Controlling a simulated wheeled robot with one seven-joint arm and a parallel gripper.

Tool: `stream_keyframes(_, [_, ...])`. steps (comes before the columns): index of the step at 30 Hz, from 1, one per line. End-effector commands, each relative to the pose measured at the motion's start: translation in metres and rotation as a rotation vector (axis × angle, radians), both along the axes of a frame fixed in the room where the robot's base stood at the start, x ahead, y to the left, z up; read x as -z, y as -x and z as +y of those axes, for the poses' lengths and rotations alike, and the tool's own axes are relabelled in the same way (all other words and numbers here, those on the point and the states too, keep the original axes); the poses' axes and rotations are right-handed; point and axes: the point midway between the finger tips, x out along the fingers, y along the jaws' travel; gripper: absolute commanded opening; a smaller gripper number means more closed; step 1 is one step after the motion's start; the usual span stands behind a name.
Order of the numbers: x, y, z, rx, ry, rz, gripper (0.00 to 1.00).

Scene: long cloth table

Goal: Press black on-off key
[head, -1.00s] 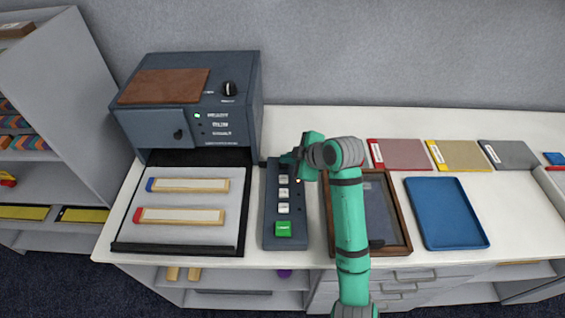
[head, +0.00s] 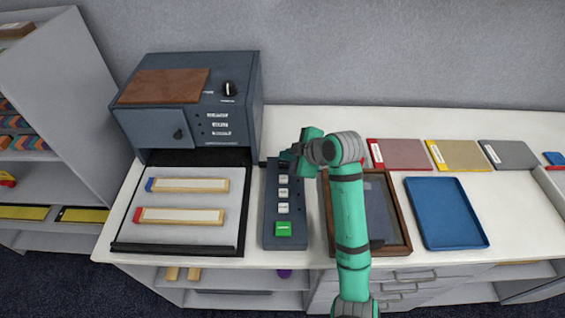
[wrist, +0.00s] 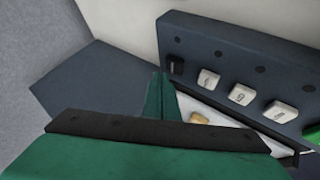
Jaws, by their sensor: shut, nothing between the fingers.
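The black key (wrist: 176,66) is at the end of the dark key panel (wrist: 238,62) in the wrist view, beside a row of white keys (wrist: 208,78). In the head view the panel (head: 270,226) lies between the grey machine and the wooden tray; my gripper hides its far end and the black key. My green gripper (wrist: 159,92) is shut and empty. Its tip is close beside the black key in the wrist view; I cannot tell whether they touch. The small lamps on the panel look dark. The grey machine (head: 240,125) shows no lit lamp.
A green key (head: 283,229) is at the panel's near end. A grey plate with two labelled strips (head: 188,185) lies left. A wooden-framed tray (head: 405,249) lies right, under my arm, then a blue tray (head: 447,213). Red, yellow and grey folders (head: 458,155) lie behind.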

Motion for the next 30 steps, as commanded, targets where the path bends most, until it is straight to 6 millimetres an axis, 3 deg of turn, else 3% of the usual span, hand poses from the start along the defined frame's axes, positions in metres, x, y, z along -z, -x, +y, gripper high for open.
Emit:
stream_keyframes(8, [-0.004, 0.0, 0.0, -0.001, 0.001, -0.001, 0.0])
stream_keyframes(30, [-0.06, 0.0, 0.0, -0.001, 0.001, 0.0, 0.0])
